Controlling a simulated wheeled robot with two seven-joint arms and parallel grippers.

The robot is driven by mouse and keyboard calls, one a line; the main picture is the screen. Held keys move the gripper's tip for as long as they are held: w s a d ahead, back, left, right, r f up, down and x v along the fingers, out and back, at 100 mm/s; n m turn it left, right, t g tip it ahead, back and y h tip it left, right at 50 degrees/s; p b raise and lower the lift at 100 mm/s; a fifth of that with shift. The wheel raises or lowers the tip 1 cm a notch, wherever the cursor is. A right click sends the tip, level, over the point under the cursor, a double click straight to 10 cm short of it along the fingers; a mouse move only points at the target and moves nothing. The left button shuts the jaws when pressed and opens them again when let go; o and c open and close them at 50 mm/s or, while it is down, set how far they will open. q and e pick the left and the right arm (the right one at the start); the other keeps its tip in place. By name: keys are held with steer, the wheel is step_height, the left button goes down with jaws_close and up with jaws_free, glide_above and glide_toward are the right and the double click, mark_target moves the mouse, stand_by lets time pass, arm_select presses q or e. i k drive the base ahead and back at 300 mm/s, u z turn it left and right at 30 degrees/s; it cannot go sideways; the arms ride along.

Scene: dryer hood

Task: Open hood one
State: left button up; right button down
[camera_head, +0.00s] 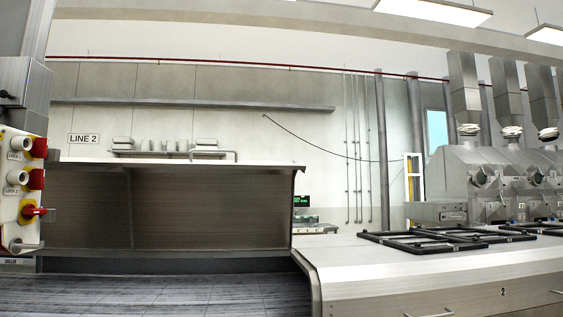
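A row of grey metal hoods (480,165) stands on the bench at the right, with ducts (464,90) rising from their tops. Each has round dials or knobs on its front. No readable number on them tells which is hood one. A control panel (20,188) at the left edge carries red knobs beside labels that appear to read "LOCK". Neither of my grippers is in view.
A white-topped bench (410,275) marked "2" fills the lower right, with black frames (450,238) lying on it. A long dark-panelled unit (170,205) stands at left centre. Dark floor (170,298) shows at lower left.

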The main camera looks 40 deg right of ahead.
mark_target(100, 204)
steer(key=z, duration=0.95)
steer(key=i, duration=1.35)
steer(key=u, duration=0.6)
